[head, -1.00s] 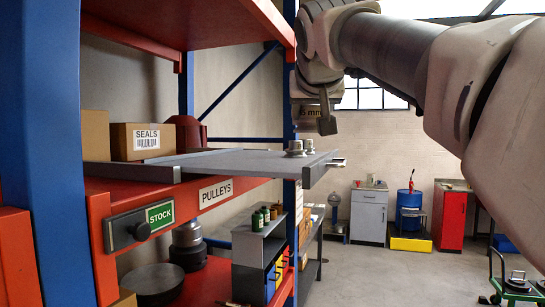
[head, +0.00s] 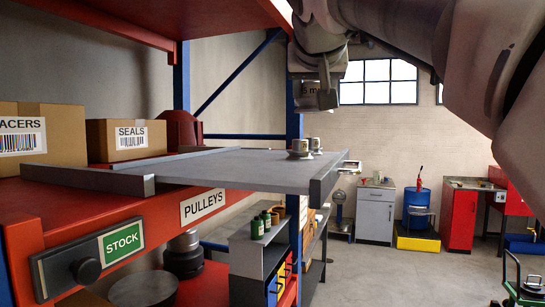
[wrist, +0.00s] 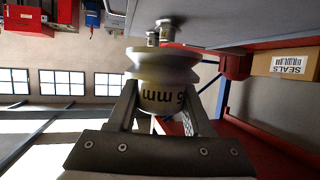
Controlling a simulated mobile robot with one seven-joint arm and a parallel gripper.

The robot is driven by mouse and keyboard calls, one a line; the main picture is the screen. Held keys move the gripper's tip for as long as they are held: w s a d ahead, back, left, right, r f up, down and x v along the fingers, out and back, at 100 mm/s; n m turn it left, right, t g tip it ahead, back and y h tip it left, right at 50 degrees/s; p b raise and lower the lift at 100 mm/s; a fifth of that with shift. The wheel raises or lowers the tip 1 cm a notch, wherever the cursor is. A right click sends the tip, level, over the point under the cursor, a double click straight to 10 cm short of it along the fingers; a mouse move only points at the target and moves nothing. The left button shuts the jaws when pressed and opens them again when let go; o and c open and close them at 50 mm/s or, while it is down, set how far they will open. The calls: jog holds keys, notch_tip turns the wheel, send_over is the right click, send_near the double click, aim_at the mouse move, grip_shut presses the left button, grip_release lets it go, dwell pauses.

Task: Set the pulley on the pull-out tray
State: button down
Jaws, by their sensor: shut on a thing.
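My gripper (wrist: 160,112) is shut on a pale pulley (wrist: 162,62), which shows a flanged rim and a hub with a "mm" marking. In the head view my gripper (head: 325,90) hangs above the far right part of the pull-out tray (head: 230,168), and the held pulley (head: 310,88) is mostly hidden behind it. The grey tray also shows in the wrist view (wrist: 250,30). The held pulley appears clear of the tray. Two small metal pieces (head: 300,149) (head: 315,145) stand on the tray's far right part; they also show in the wrist view (wrist: 165,28).
Cardboard boxes marked SEALS (head: 126,140) and SPACERS (head: 40,135) stand left of the tray. A blue upright (head: 293,130) rises behind the tray. The near and middle tray surface is bare. Cabinets and a blue drum (head: 416,208) stand far back.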

jog(key=p, duration=0.1)
send_over(257, 170)
notch_tip(257, 170, down, 6)
jog(key=shift+f, duration=2.15)
jog(key=shift+f, duration=0.1)
jog(key=shift+c, duration=1.6)
grip_release()
jog(key=shift+s, duration=0.1)
